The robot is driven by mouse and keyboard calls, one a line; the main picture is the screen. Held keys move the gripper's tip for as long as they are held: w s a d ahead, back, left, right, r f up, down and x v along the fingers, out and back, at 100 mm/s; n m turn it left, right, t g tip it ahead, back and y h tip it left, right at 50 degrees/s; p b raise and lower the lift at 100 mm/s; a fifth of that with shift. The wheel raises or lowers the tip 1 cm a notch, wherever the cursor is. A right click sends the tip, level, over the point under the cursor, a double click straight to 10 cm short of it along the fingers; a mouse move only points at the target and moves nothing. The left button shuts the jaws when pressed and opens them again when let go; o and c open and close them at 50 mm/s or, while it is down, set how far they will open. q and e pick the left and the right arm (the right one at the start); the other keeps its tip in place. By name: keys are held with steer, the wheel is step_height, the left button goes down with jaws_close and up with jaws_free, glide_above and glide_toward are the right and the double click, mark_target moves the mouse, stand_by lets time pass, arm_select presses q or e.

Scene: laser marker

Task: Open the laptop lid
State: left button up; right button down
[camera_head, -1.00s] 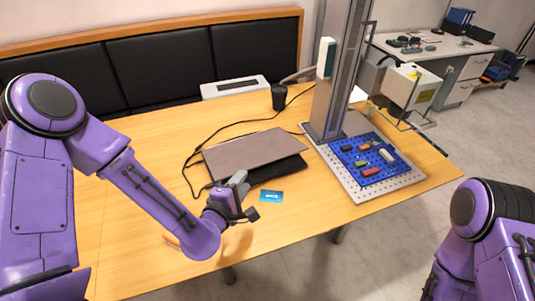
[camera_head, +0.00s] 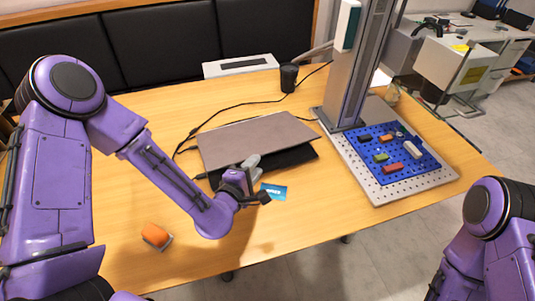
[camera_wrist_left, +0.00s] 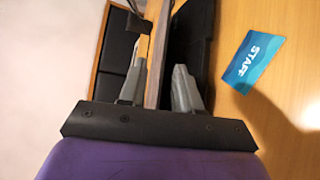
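The laptop has a grey-brown lid (camera_head: 258,139) raised slightly above its black base (camera_head: 292,158), on the wooden table. My left gripper (camera_head: 252,165) is at the laptop's near edge. In the left wrist view, the edge of the lid (camera_wrist_left: 157,55) stands between the two spread fingers of my left gripper (camera_wrist_left: 158,88), with the black base (camera_wrist_left: 193,45) to the right. A gap shows between the lid and the right finger; whether the left finger touches the lid is unclear. Only part of my right arm shows, at the right edge; its gripper is out of view.
A blue STAFF card (camera_head: 274,192) lies just right of my left gripper. An orange block (camera_head: 155,235) lies near the front left. The laser marker's column (camera_head: 357,65) and perforated plate (camera_head: 425,181) stand to the right. A black cup (camera_head: 289,77) and cables are behind the laptop.

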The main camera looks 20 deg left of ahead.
mark_target(267, 152)
arm_select(q)
steer(key=p+x, duration=0.1)
steer(key=x, duration=0.8)
steer(key=shift+w+r+p, duration=0.1)
steer(key=shift+w+p, duration=0.05)
steer(key=shift+p, duration=0.2)
jaws_close()
stand_by(0.8)
